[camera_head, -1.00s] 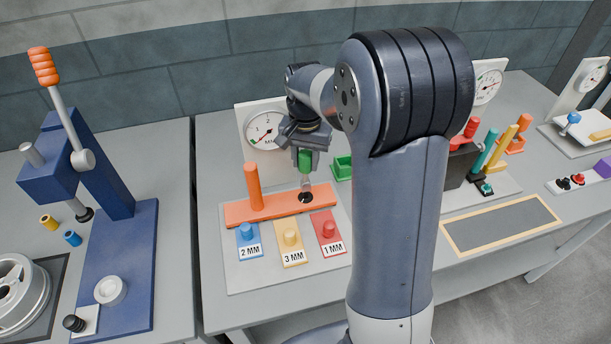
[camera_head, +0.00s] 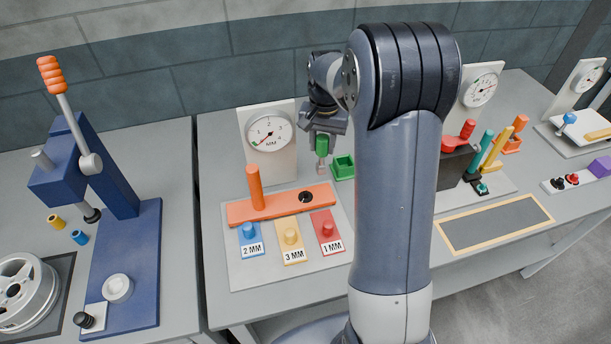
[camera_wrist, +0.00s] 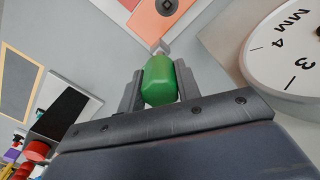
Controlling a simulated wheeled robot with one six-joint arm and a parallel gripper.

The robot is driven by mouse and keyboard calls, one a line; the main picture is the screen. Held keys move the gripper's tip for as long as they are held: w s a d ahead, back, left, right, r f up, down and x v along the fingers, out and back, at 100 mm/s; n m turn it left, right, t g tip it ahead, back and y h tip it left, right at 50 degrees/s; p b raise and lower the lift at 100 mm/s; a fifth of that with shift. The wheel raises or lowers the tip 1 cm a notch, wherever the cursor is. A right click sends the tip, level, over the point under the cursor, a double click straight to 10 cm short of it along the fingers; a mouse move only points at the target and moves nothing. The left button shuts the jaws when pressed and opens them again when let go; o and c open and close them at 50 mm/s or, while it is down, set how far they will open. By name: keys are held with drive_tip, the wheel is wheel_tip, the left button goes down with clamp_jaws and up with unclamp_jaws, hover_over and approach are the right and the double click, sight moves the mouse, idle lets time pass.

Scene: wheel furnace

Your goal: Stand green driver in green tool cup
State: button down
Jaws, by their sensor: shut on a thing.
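The green driver (camera_head: 322,146) is held upright in my gripper (camera_head: 323,141), its pale shaft pointing down. My gripper is shut on the green handle, which also shows between the fingers in the wrist view (camera_wrist: 159,80). The driver hangs just left of the green tool cup (camera_head: 344,167), a small square open box on the bench. From the head view I cannot tell how high the driver's tip is above the bench. The cup is not seen in the wrist view.
An orange bar (camera_head: 281,204) with an upright orange handle (camera_head: 255,187) lies in front. Blue, yellow and red gauge blocks sit before it. A dial gauge (camera_head: 268,136) stands behind at left. My arm hides part of the bench to the right.

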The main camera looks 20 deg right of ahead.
drive_tip(key=w+d+f+p, duration=0.1)
drive_tip(key=w+d+f, duration=0.1)
drive_tip(key=w+d, duration=0.4)
drive_tip(key=shift+w+d+f, duration=0.15)
drive_tip(key=shift+d+f, duration=0.15)
drive_tip(key=shift+d, duration=1.55)
drive_tip(key=shift+p, duration=0.3)
drive_tip(key=shift+f+b, duration=0.9)
drive_tip(key=shift+f, duration=0.65)
drive_tip(key=shift+f+b, duration=0.8)
drive_tip(key=shift+f, duration=0.5)
drive_tip(key=c, duration=0.9)
unclamp_jaws()
drive_tip(key=shift+c, duration=0.2)
wheel_tip(320, 180, up, 11)
drive_tip(key=b, duration=0.1)
drive_tip(key=shift+b, duration=0.35)
